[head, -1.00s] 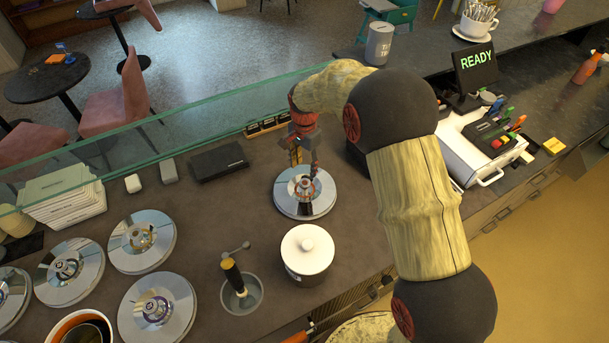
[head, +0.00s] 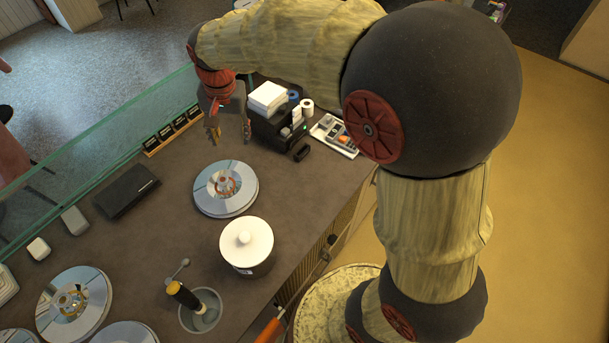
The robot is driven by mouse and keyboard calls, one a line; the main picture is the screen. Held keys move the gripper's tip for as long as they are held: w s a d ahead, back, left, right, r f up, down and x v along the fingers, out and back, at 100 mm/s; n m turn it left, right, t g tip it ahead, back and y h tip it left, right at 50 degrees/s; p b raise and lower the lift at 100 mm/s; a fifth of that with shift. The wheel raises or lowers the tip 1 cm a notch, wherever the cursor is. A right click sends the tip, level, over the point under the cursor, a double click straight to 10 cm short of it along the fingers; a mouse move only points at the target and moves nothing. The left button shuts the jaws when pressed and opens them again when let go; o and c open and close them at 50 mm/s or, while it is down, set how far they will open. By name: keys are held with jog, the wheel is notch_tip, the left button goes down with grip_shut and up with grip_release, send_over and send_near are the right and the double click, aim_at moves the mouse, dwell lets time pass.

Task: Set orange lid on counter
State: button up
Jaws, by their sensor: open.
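A round, shiny metal lid with an orange-ringed knob (head: 226,188) lies flat on the dark counter (head: 300,190), beside the white-lidded pot. My gripper (head: 229,131) is open and empty. In the picture it is just beyond the lid, and clear space shows between its fingers and the lid's knob. The lid is fully in view, and nothing holds it.
A white-lidded pot (head: 246,244) stands close below the lid. A small well with a black-handled tool (head: 185,296) and other metal lids (head: 75,303) are at lower left. A glass screen (head: 90,153) runs along the back. A black printer (head: 279,127) stands right of my gripper.

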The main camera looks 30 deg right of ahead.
jog(key=s+d+r+n+t, duration=0.1)
jog(key=s+d+r+n, duration=0.1)
jog(key=s, duration=0.6)
jog(key=s+d+r+n+t, duration=0.1)
jog(key=s+d+r+n, duration=0.1)
jog(key=s, duration=0.6)
jog(key=s+d+r+n+t, duration=0.1)
jog(key=s+d+r+n, duration=0.1)
jog(key=s, duration=0.7)
jog(key=shift+d+r+n+t, duration=0.3)
jog(key=shift+d+r, duration=0.3)
jog(key=shift+d, duration=0.05)
jog(key=shift+s, duration=0.1)
notch_tip(320, 180, down, 16)
jog(key=b, duration=1.6)
